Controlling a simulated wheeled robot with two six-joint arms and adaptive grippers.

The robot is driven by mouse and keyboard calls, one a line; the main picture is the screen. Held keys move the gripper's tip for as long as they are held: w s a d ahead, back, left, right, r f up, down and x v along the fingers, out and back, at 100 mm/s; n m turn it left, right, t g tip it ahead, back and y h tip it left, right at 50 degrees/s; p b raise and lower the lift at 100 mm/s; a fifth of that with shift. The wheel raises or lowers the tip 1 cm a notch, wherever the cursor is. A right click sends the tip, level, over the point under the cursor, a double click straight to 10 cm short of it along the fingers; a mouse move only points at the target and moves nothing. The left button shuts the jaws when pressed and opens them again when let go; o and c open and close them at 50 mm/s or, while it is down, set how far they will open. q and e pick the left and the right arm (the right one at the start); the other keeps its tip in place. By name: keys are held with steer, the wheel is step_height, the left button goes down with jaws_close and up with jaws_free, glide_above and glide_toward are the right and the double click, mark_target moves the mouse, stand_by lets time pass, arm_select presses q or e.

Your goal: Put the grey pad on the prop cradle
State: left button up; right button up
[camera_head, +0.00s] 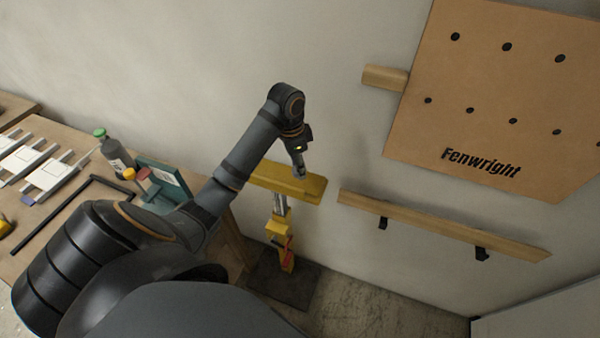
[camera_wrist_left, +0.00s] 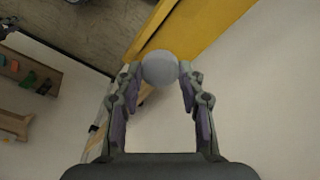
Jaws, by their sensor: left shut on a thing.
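The prop cradle (camera_head: 314,190) is a yellow beam on top of an upright prop with a metal post, standing close to the wall. It also crosses the top of the left wrist view (camera_wrist_left: 212,22). My left gripper (camera_head: 299,168) is right at the cradle in the head view, pointing down. In the left wrist view its fingertips are shut on the grey pad (camera_wrist_left: 160,68), a round pale grey disc, with the yellow cradle behind it. The pad is hardly visible in the head view. I cannot tell whether it touches the cradle. My right gripper is not in view.
A wooden rail (camera_head: 440,224) on black brackets runs along the wall to the right. A brown Fenwright board (camera_head: 500,100) with black holes hangs above it. A workbench (camera_head: 75,215) at left carries a dark bottle (camera_head: 113,152) and a green box (camera_head: 165,180).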

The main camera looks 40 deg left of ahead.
arm_select(q)
steer(key=shift+w+a+f+b, duration=0.15)
steer(key=shift+w+f+b, duration=0.15)
steer(key=shift+f, duration=0.35)
steer(key=shift+w+a+f+b, duration=0.1)
steer(key=shift+w+f+b, duration=0.15)
steer(key=shift+f, duration=0.35)
steer(key=shift+w+a+p, duration=0.1)
steer(key=shift+w+p, duration=0.25)
steer(key=shift+w+a+f, duration=0.1)
steer(key=shift+w+f, duration=0.1)
steer(key=shift+f, duration=0.15)
step_height(320, 180, down, 2)
steer(key=shift+f, duration=0.25)
steer(key=shift+w+f, duration=0.1)
steer(key=shift+f, duration=0.2)
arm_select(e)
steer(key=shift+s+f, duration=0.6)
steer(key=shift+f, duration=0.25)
arm_select(q)
steer(key=o, duration=0.7)
steer(key=shift+f, duration=0.15)
steer(key=shift+o, duration=0.2)
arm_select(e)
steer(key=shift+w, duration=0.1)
